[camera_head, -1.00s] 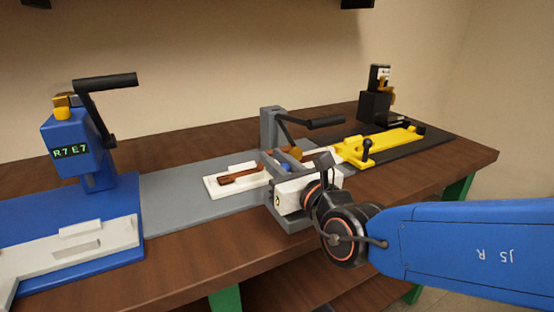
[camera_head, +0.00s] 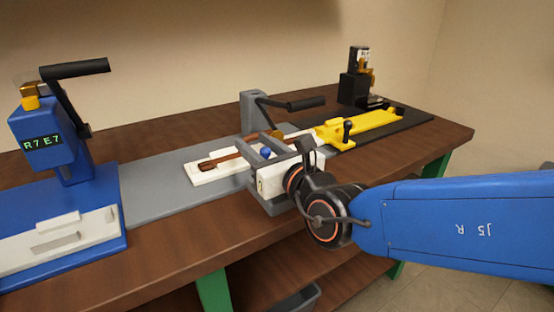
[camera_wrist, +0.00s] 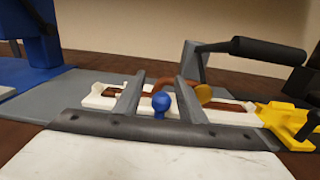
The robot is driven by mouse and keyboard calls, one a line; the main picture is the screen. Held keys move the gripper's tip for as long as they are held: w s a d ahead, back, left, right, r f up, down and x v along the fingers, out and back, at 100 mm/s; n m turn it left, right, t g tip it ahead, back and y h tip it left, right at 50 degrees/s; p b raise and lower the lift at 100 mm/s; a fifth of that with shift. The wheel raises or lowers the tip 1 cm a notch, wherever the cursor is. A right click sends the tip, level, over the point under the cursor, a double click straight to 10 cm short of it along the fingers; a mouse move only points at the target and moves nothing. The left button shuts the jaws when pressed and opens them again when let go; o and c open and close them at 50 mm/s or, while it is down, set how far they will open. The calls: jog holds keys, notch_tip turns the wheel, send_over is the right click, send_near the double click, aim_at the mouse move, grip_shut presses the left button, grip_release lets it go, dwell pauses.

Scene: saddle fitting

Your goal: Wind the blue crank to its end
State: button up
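The blue press (camera_head: 42,140) stands at the left of the bench with a green "R7 E7" display. Its crank (camera_head: 62,98) has a dark arm and a black handle (camera_head: 75,69) at the top, pointing right. In the wrist view, only part of the blue press (camera_wrist: 38,45) shows at the upper left; its crank handle is not visible there. My gripper (camera_head: 269,147) is over the middle of the bench, far right of that crank. Its two grey fingers (camera_wrist: 158,93) are apart. A small blue knob (camera_wrist: 160,105) appears between them; I cannot tell whether they touch it.
A grey post (camera_head: 253,112) with a black-handled lever (camera_head: 300,104) stands behind my gripper. A white tray (camera_head: 205,174) holds a brown part. A yellow fixture (camera_head: 370,123) and a black stand (camera_head: 354,88) are at the right. The grey strip (camera_head: 150,190) beside the press is clear.

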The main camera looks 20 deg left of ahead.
jog(key=v, duration=1.7)
jog(key=shift+w+r, duration=0.1)
jog(key=w+d+f+m+t+h, duration=0.2)
jog(key=w+d+m+h, duration=0.45)
jog(key=d+m, duration=0.35)
jog(key=w+d+f+m+t+h, duration=0.1)
jog(key=w+d+m+t+h, duration=0.1)
jog(key=w+d+m+h, duration=0.75)
jog(key=s+d+f+m+g+h, duration=0.1)
jog(key=s+d+f+m+g, duration=0.3)
jog(key=d+m, duration=0.5)
jog(key=s+d+f+m+g+h, duration=0.15)
jog(key=s+d+f+m, duration=0.35)
jog(key=d, duration=0.6)
jog(key=s+a+f+m+g+y, duration=0.2)
jog(key=s+f+m+g+y, duration=0.2)
jog(key=s+m, duration=0.4)
notch_tip(320, 180, down, 3)
jog(key=m+g, duration=0.1)
jog(key=m, duration=0.3)
jog(key=shift+r, duration=0.2)
